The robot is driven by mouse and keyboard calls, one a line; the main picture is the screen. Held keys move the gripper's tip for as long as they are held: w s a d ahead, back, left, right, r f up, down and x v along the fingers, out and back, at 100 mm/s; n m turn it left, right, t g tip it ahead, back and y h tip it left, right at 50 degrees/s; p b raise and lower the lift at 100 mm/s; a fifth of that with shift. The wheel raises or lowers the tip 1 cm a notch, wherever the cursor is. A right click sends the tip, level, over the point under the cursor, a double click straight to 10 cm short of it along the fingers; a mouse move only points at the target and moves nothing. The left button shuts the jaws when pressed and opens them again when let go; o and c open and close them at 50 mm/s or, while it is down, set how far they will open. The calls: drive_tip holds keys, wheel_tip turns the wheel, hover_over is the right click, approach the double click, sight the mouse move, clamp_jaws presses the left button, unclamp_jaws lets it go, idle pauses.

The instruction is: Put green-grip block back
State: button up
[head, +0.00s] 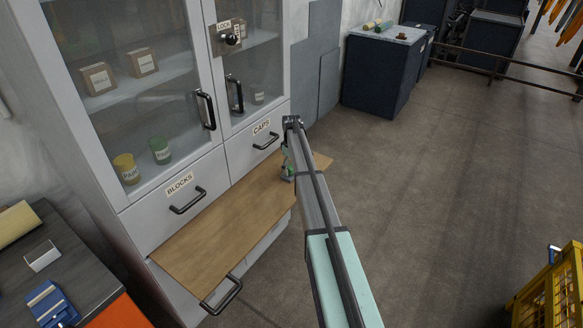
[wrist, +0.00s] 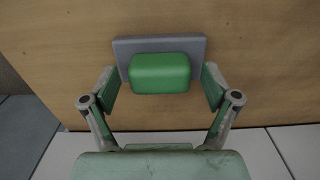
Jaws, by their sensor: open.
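The green-grip block (wrist: 160,73) shows in the wrist view as a green grip on a flat grey base. It rests on the pull-out wooden board (head: 225,228). My gripper (wrist: 160,88) is open, with one finger on each side of the green grip and gaps between. In the head view my gripper (head: 288,172) is over the right end of the board; the block cannot be made out clearly there. The drawer labelled BLOCKS (head: 170,208) is shut, above the left part of the board. The drawer labelled CAPS (head: 255,138) is shut to its right.
The cabinet's glass doors (head: 135,80) are closed above the drawers, with a lock (head: 228,38). A handle (head: 222,296) sits below the board. A dark worktop (head: 75,270) stands at left, a yellow crate (head: 555,290) at lower right. The floor to the right is open.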

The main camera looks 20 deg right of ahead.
sight(291, 166)
drive_tip(key=shift+r, duration=0.2)
wheel_tip(291, 166, up, 12)
drive_tip(key=b, duration=0.3)
drive_tip(key=shift+f, duration=0.1)
idle(1.3)
